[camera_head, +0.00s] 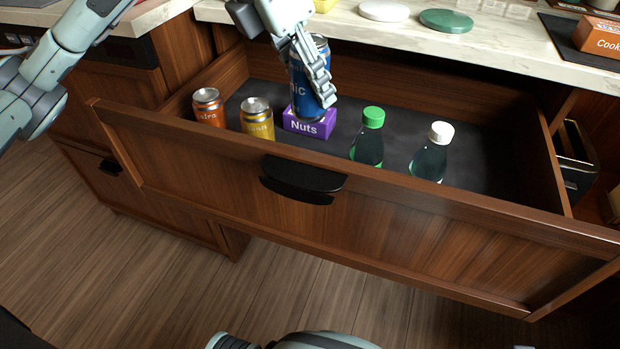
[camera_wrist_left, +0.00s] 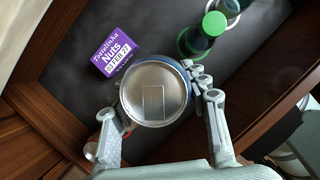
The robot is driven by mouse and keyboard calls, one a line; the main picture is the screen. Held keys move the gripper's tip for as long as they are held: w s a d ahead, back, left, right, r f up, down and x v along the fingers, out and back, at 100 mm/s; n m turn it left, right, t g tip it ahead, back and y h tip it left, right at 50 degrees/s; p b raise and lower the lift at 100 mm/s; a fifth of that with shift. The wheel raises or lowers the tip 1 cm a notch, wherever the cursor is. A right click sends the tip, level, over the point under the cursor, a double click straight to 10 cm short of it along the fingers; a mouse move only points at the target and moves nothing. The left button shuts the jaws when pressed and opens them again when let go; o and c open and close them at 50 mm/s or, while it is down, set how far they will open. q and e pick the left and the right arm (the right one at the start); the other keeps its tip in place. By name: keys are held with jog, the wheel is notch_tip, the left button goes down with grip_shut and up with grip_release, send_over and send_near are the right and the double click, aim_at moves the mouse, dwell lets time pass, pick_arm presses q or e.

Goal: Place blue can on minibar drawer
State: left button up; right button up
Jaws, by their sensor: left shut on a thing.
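The blue can (camera_head: 305,80) is held upright by my left gripper (camera_head: 318,68) above the open minibar drawer (camera_head: 350,205). In the left wrist view the can's silver top (camera_wrist_left: 155,93) sits between the two fingers of the left gripper (camera_wrist_left: 160,112). The can overlaps the purple Nuts box (camera_head: 309,123) in the head view; in the wrist view the box (camera_wrist_left: 116,52) lies just beyond it. How far the can's base is from the drawer floor is hard to tell. My right gripper is not in view.
In the drawer stand an orange can (camera_head: 208,107), a yellow can (camera_head: 257,119), a green-capped bottle (camera_head: 368,140) and a white-capped bottle (camera_head: 431,153). Dark floor is bare right of the bottles (camera_head: 490,165). The marble counter (camera_head: 480,45) overhangs the drawer's back.

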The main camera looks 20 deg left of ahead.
aim_at(309, 122)
pick_arm(q)
jog(key=shift+f, duration=0.95)
notch_tip(309, 122, down, 6)
jog(key=shift+r+b, duration=0.25)
jog(key=shift+b, duration=0.05)
jog(key=shift+w+f, duration=0.1)
jog(key=shift+f, duration=2.05)
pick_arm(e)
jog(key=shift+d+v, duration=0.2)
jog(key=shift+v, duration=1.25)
pick_arm(q)
jog(key=shift+f, duration=0.15)
jog(key=o, duration=1.4)
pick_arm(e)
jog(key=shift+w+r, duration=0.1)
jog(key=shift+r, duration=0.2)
